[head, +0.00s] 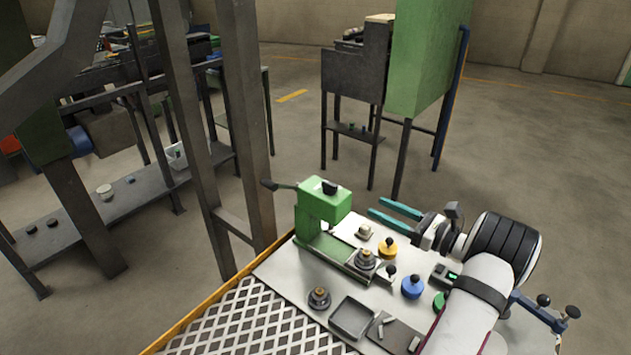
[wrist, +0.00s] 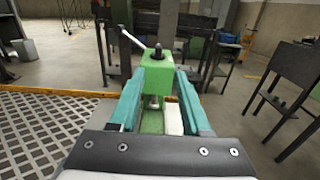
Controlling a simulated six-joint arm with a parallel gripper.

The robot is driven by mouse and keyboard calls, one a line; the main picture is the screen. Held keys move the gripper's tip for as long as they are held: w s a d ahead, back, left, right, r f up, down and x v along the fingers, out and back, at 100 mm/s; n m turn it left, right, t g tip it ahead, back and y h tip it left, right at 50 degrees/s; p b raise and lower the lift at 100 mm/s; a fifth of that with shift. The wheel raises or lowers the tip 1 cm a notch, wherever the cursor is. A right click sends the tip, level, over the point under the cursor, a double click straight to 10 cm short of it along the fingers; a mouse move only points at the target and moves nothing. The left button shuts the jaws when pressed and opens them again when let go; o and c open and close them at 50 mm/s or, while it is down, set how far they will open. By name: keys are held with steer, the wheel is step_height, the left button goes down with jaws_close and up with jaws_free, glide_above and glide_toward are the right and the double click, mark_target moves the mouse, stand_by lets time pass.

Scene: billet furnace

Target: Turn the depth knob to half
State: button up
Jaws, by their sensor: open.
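A green press (head: 324,203) stands at the back of the bench, with a dark lever reaching left from its head. A small black knob (head: 330,187) sits on top of the press; I take it as the depth knob, but no label or setting is readable. The press (wrist: 159,76) and black knob (wrist: 158,51) also show in the wrist view, straight ahead. My gripper (head: 376,208) has two teal fingers, apart and empty, to the right of the press head. In the wrist view my gripper (wrist: 160,72) has a finger on either side of the press in the picture.
The bench top holds a yellow knob-topped piece (head: 388,248), a blue one (head: 412,287), a dark round piece (head: 319,298) and a grey tray (head: 352,317). A perforated plate (head: 250,322) lies at the front left. A steel post (head: 247,120) rises behind the bench.

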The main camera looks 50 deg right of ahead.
mark_target(337, 189)
steer(key=w, duration=1.5)
steer(key=shift+a, duration=0.1)
jaws_close()
